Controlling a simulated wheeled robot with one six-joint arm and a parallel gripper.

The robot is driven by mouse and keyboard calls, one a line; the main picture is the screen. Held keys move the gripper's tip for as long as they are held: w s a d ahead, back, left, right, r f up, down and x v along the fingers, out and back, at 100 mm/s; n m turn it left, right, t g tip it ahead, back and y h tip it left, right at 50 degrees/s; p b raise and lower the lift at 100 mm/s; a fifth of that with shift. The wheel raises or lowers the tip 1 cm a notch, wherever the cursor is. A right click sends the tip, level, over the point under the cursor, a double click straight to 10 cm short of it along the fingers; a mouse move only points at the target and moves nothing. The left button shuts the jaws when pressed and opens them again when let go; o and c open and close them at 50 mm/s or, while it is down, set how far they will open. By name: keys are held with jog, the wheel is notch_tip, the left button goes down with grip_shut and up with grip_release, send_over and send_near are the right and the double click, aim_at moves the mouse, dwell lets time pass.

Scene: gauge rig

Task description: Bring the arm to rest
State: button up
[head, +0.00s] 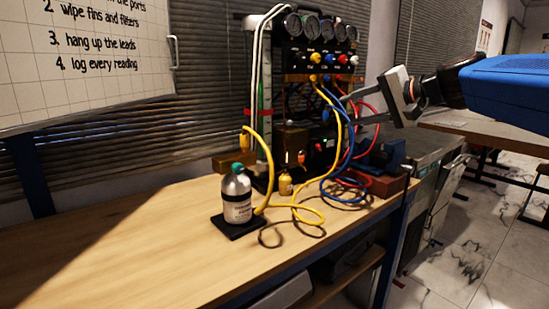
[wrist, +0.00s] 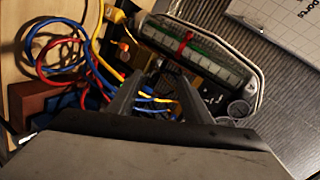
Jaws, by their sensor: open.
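My gripper (head: 362,100) is at the upper right of the head view, in front of the right side of the gauge rig (head: 318,57). Its jaws point left and are apart, with the rig's panel behind them. In the wrist view the two fingers of my gripper (wrist: 152,100) are spread, with thin blue and yellow leads showing in the gap. I see nothing held. Whether the fingers touch any lead cannot be told.
Yellow, blue and red hoses (head: 340,150) hang from the rig onto the wooden bench (head: 130,235). A grey bottle (head: 237,195) with a green cap stands on a black pad (head: 240,226). A whiteboard (head: 85,45) is at upper left. The bench's left part is clear.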

jog(key=s+d+f+n+g+h, duration=0.3)
jog(key=s+f+h, duration=0.1)
jog(key=s+f, duration=1.2)
jog(key=s+d+f+n+g+h, duration=0.3)
jog(key=s+d+f+h, duration=0.1)
jog(key=s+f, duration=1.2)
notch_tip(320, 180, down, 4)
jog(key=shift+s+f+n+h, duration=0.2)
jog(key=shift+n+h, duration=0.1)
